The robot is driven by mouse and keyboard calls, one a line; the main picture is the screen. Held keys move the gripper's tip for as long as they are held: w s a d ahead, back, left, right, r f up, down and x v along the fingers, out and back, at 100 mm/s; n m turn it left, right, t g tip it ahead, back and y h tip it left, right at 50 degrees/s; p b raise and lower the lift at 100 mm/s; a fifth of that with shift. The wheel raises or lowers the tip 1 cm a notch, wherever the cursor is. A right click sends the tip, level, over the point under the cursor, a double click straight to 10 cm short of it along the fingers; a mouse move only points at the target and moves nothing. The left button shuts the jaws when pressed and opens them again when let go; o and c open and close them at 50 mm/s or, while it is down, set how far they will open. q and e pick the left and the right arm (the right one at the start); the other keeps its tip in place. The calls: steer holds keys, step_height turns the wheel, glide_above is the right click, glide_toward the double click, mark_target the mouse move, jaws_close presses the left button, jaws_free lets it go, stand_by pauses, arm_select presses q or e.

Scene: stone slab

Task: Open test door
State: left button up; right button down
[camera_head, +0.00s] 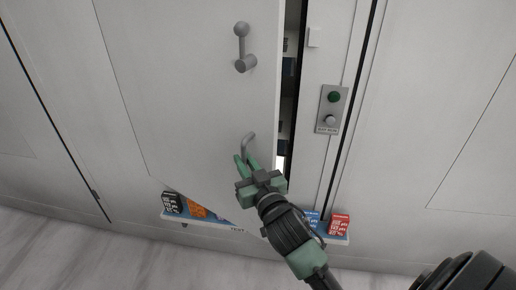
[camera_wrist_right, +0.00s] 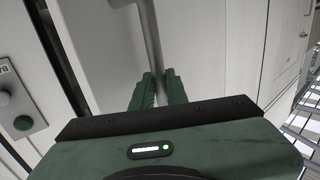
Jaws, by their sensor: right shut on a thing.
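The test door (camera_head: 190,85) is a pale grey panel standing slightly ajar. A dark gap with some of the interior shows along its right edge. A grey bar handle (camera_head: 249,141) sits low on the door near that edge. My right gripper (camera_head: 246,163) has its green fingers at the handle and is shut on it. In the right wrist view the handle (camera_wrist_right: 150,35) runs down between the fingers (camera_wrist_right: 158,88). A grey latch lever (camera_head: 242,45) is higher on the door. My left gripper is not in view.
Right of the gap, a small panel (camera_head: 327,123) with a green button and a grey knob is on the frame. A low ledge (camera_head: 205,222) holds several small boxes, including a red one (camera_head: 339,224). Grey floor (camera_head: 60,250) lies in front. Metal grating (camera_wrist_right: 305,120) shows at the right in the wrist view.

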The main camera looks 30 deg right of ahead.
steer(key=a, duration=0.1)
steer(key=s+a, duration=0.1)
steer(key=a, duration=0.1)
steer(key=s+a, duration=0.1)
steer(key=a, duration=0.1)
steer(key=c, duration=1.7)
jaws_free()
arm_select(q)
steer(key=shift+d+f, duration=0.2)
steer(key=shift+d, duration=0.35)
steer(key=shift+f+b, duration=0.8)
steer(key=shift+b, duration=0.2)
arm_select(e)
steer(key=s, duration=0.7)
steer(key=shift+s+a, duration=0.35)
